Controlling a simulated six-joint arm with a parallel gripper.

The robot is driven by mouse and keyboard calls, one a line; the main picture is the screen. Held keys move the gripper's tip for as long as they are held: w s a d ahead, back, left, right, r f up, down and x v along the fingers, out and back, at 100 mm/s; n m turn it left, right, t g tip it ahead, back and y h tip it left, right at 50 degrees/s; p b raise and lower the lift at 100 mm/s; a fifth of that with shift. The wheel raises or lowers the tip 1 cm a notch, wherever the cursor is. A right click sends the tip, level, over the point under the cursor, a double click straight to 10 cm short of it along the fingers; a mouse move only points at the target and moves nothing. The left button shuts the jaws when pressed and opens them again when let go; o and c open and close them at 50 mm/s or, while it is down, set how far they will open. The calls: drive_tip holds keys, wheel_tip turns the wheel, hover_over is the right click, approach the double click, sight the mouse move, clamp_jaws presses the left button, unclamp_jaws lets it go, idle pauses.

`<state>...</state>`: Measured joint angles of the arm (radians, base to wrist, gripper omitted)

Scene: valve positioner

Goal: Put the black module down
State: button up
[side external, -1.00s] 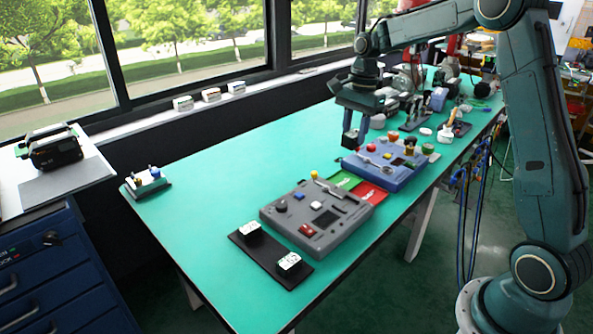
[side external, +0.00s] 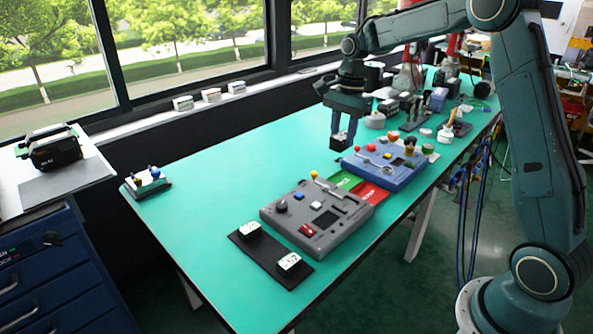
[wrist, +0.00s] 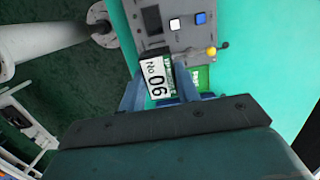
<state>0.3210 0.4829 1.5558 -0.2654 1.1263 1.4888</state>
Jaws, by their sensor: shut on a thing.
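My gripper (side external: 342,131) is shut on the black module (side external: 338,142), holding it in the air above the table, near the left end of the blue control box. In the wrist view the module (wrist: 155,79) sits between the two blue fingers and shows a white label reading "No 06". Its underside is hidden there. A black tray (side external: 270,260) lies at the near end of the table with two dark modules (side external: 250,229) on it, each with a white top label; a clear gap lies between them.
A grey control box (side external: 318,218) with a lever stands beside the tray. A blue control box (side external: 384,166) stands farther back, with green and red pads (side external: 371,193) between the boxes. The table's left side (side external: 225,185) is mostly clear, apart from a small fixture (side external: 148,183).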

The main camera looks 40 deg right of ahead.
drive_tip(key=w+a+f, duration=0.1)
drive_tip(key=w+a, duration=0.2)
drive_tip(key=a, duration=0.9)
hover_over(267, 252)
drive_tip(key=f, duration=2.1)
drive_tip(key=shift+d+f, duration=0.3)
drive_tip(key=shift+d, duration=0.05)
drive_tip(key=shift+f, duration=0.1)
drive_tip(key=o, duration=1)
drive_tip(key=shift+d+r, duration=0.25)
drive_tip(key=shift+r, duration=1.8)
drive_tip(key=shift+d+r, duration=0.25)
drive_tip(key=shift+r, duration=1.75)
drive_tip(key=shift+d+r, duration=0.25)
drive_tip(key=shift+r, duration=1.8)
